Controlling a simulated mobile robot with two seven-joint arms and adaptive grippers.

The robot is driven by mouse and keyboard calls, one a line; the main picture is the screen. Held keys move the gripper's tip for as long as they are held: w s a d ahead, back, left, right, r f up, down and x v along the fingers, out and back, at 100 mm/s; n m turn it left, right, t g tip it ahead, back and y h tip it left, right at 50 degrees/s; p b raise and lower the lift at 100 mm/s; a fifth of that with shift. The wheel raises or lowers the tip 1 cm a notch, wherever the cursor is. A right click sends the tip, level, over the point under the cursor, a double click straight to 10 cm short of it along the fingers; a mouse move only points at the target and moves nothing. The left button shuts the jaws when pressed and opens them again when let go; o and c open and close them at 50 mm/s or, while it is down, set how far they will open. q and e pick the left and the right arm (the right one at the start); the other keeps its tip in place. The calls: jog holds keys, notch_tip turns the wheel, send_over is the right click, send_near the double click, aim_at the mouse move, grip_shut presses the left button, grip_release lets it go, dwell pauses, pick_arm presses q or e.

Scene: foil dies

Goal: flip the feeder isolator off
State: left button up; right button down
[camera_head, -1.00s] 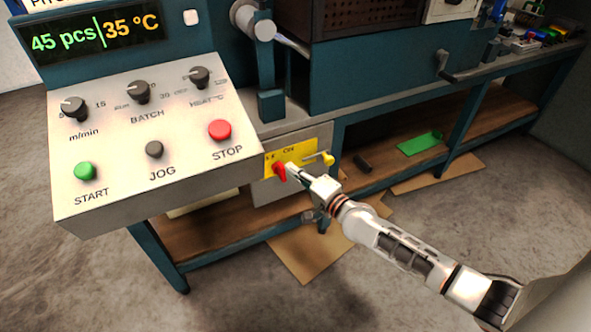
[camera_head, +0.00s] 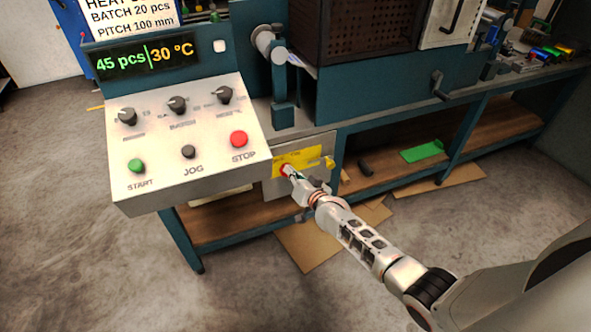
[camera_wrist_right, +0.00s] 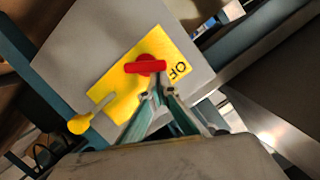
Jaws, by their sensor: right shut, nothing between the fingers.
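The feeder isolator is a red handle (camera_head: 284,170) on a yellow plate (camera_head: 310,156), fixed to a grey box under the machine bed. In the right wrist view the red handle (camera_wrist_right: 142,67) lies as a bar across the plate (camera_wrist_right: 118,90); the letters "OF" show beside its right end. My right gripper (camera_head: 289,174) is shut and empty, its tips at the handle. In the wrist view the fingertips (camera_wrist_right: 156,84) overlap the handle's lower edge; I cannot tell whether they touch. The gripper partly hides the handle in the head view. My left gripper is out of view.
A yellow-knobbed lever (camera_wrist_right: 80,123) sticks out beside the plate and could obstruct. The control panel (camera_head: 185,150), with START, JOG and a red STOP button (camera_head: 239,139), overhangs at left. A green piece (camera_head: 422,151) lies on the lower shelf.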

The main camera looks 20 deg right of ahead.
jog(key=n, duration=0.1)
jog(key=a+f+n+h+p, duration=0.1)
jog(key=n, duration=0.1)
jog(key=shift+a+n+h, duration=0.3)
dwell(0.6)
jog(key=shift+r, duration=0.1)
